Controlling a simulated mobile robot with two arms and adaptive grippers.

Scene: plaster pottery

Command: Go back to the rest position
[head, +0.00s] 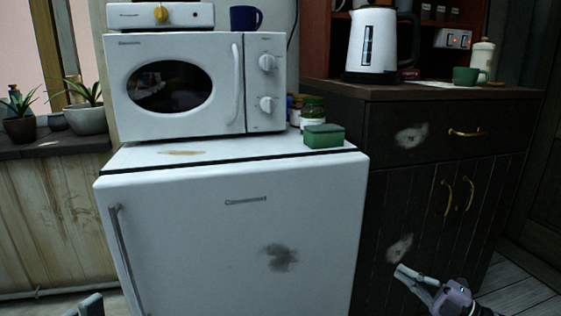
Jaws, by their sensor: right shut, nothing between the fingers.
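My right gripper (411,274) is at the lower right, in front of the dark wooden cabinet. Its fingers point up and to the left, and it is shut with nothing held. It is apart from the white fridge (190,225) to its left.
A microwave (200,112) and a green box (324,136) stand on the fridge. The dark cabinet (400,180) bears a white kettle (371,45) and a green mug (466,76). Potted plants (86,116) stand on a ledge at left. Floor (525,297) shows at lower right.

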